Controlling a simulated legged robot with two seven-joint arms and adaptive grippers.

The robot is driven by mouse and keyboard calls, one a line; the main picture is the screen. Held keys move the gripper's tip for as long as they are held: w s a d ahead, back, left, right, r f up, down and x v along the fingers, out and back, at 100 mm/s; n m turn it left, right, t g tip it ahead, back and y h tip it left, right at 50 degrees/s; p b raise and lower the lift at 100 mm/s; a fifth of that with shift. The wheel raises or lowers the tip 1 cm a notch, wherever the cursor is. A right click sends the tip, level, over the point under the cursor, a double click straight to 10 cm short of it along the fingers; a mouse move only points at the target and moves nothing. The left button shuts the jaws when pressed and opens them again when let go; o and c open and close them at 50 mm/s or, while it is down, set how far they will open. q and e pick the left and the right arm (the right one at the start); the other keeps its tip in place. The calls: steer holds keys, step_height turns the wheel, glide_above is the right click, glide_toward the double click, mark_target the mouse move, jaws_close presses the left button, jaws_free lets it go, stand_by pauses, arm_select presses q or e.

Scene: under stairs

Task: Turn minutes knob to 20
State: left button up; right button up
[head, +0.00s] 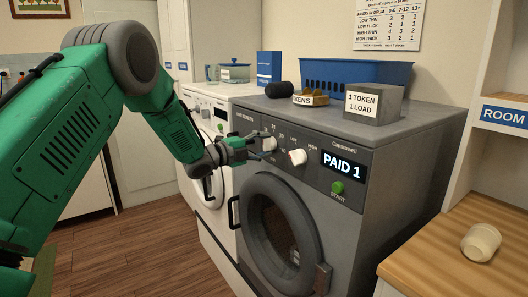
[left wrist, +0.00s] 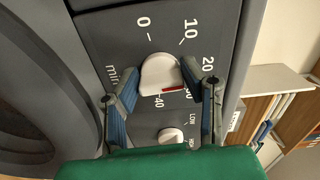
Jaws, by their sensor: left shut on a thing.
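The minutes knob (left wrist: 158,74) is white with a red mark on the grey dryer-like machine's panel. The 0, 10, 20 and 40 labels show around it in the left wrist view, and another label is partly hidden by a finger. The red mark points rightward, below the 20 label. My left gripper (left wrist: 159,78) is shut on the knob, one finger on each side. In the head view my left gripper (head: 252,146) reaches the panel from the left, and the knob (head: 269,144) is partly hidden. My right gripper is not in view.
A second white knob (head: 297,157) with LOW and HIGH labels is beside it. The display (head: 342,165) reads PAID 1 above a green START button (head: 338,187). A blue basket (head: 352,73) and token box (head: 374,104) stand on top.

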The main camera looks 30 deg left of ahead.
arm_select(q)
steer(key=shift+f+m+b, duration=0.1)
steer(key=shift+m+b, duration=0.2)
steer(key=shift+m, duration=0.2)
steer(key=o, duration=1.1)
steer(key=shift+w+f, duration=0.1)
steer(key=shift+o, duration=0.2)
steer(key=v, duration=1.2)
steer(key=shift+f, duration=0.15)
